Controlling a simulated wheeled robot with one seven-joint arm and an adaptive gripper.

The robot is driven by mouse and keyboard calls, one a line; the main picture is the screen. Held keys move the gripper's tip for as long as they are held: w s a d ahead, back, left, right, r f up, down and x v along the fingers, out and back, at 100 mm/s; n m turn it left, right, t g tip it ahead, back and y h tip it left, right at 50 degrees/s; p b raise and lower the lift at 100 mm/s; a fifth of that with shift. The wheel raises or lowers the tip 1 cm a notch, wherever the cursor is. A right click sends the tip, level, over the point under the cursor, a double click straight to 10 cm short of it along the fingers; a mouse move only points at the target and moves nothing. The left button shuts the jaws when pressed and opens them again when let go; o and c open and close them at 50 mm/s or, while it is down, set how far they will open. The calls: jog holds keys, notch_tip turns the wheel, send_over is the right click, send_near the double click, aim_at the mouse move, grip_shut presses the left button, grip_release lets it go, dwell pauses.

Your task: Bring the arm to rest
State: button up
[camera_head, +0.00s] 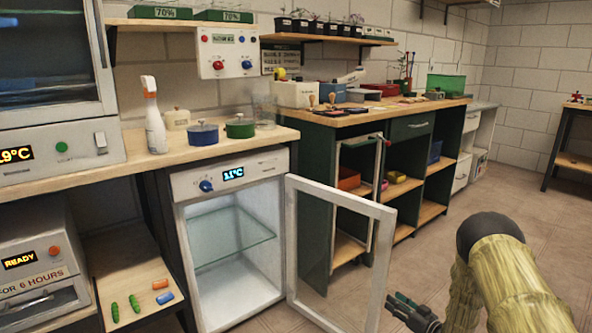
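My arm (498,280) is in the lower right of the head camera view, wrapped in a yellowish, wrinkled sleeve with a dark joint at its bend. My gripper (394,302) is low in the picture, left of the arm and just right of the open fridge door's lower part. It is dark and small, and I cannot tell whether its fingers are apart. I see nothing clearly held in it.
The small fridge (233,250) stands open and empty, with one glass shelf. Its glass door (378,250) juts into the room near my gripper. Green shelving (411,130) stands behind. Floor (560,220) is clear at right.

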jog(key=s+a+f+m+g+h, duration=0.1)
jog(key=s+a+f+g+h, duration=0.15)
jog(key=s+f, duration=0.45)
jog(key=s+a+f+m+g+h, duration=0.2)
jog(key=s+a+f, duration=0.1)
jog(key=s, duration=0.8)
jog(key=s+a+f+m+g+h, duration=0.1)
jog(key=s+a+f+g+h, duration=0.3)
jog(key=s, duration=0.6)
jog(key=s+a+r+g, duration=0.1)
jog(key=s+g, duration=0.2)
jog(key=s, duration=1.3)
jog(key=s+a+r+g, duration=0.2)
jog(key=s+g, duration=0.1)
jog(key=s, duration=1.2)
notch_tip(320, 180, up, 34)
jog(key=p, duration=3.5)
jog(key=shift+w+d+m, duration=0.2)
jog(key=shift+w+m, duration=0.05)
jog(key=shift+m, duration=0.05)
jog(key=shift+d, duration=0.1)
